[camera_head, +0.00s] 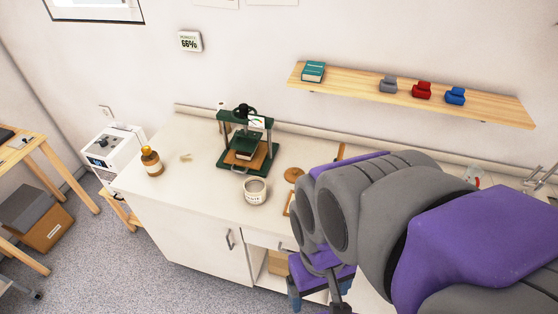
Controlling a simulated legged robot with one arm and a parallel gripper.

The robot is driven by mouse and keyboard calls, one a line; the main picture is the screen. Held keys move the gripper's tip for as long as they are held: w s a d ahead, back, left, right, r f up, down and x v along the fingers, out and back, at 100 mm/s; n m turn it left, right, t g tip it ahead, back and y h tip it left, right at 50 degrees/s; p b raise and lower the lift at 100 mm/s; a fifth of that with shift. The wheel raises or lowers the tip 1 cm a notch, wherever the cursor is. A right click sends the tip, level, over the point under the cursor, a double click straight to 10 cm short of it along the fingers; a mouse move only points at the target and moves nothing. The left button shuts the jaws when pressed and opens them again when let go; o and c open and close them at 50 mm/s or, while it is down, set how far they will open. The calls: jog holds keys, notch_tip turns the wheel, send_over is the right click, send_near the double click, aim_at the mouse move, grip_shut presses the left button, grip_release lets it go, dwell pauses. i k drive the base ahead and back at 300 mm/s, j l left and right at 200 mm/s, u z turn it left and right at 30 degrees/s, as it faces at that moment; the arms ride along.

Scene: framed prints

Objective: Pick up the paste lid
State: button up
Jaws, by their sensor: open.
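A round brown wooden disc (293,174), which looks like the paste lid, lies on the white counter (200,186). A whitish pot (255,191) with dark lettering stands to its left and nearer; its top looks uncovered. My gripper (317,298) is open, low in the picture in front of the counter, with its lower end cut off by the frame. It is well apart from the disc. My arm hides the counter to the right of the disc.
A green press (243,128) stands behind the pot. A brown bottle (151,161) stands at the left end of the counter. A wooden shelf (440,103) with a book and small coloured items hangs above. A drawer in the counter front appears partly open near my gripper.

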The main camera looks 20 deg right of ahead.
aim_at(291, 174)
jog(key=i+j+z, duration=0.4)
jog(key=j, duration=0.2)
jog(key=i+j+z, duration=0.2)
jog(key=j, duration=0.15)
jog(key=z, duration=1.05)
